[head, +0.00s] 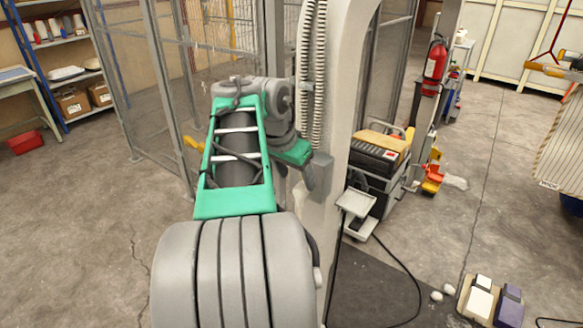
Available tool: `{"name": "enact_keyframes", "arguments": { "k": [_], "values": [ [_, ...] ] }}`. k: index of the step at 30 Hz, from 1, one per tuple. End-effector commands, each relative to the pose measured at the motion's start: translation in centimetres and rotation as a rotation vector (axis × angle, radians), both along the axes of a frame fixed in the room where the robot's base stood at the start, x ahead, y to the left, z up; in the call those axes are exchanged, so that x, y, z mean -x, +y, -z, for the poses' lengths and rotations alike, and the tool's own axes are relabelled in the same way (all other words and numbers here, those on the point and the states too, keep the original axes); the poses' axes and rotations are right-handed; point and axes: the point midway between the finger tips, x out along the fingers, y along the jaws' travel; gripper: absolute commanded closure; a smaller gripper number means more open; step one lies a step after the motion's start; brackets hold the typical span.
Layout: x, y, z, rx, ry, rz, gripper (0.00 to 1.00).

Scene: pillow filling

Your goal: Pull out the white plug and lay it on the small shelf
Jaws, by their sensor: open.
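My arm reaches forward from the bottom of the head view to the pale machine column. My gripper (297,184) is at the column's left side, small and partly covered by my own wrist. Its grey fingers look apart, one on each side of a pale patch. A whitish shape (300,197) shows just below and between the fingers; it may be the white plug, but I cannot tell, nor whether the fingers touch it. The small shelf (356,203) is a light grey tray on the column's right side, lower than my gripper, and looks empty.
Corrugated hoses (312,70) run down the column (345,110) above my gripper. A wire mesh fence (140,90) stands behind on the left. A dark box-like machine (378,160) stands behind the shelf. Foot pedals (490,300) and a black cable lie on the floor at right.

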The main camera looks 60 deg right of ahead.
Motion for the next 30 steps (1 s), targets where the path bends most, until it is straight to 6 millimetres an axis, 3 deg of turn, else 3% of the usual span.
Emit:
{"name": "enact_keyframes", "arguments": {
  "k": [3, 9, 17, 30],
  "values": [
    [0.2, -0.8, 2.2, -0.002, 0.002, 0.001, 0.37],
    [0.3, -1.8, 4.5, -0.001, 0.001, -0.002, 0.37],
    [0.2, -1.9, 4.9, 0.001, 0.0, -0.004, 0.37],
    [0.2, -1.9, 4.9, 0.001, 0.0, -0.004, 0.71]
  ]
}}
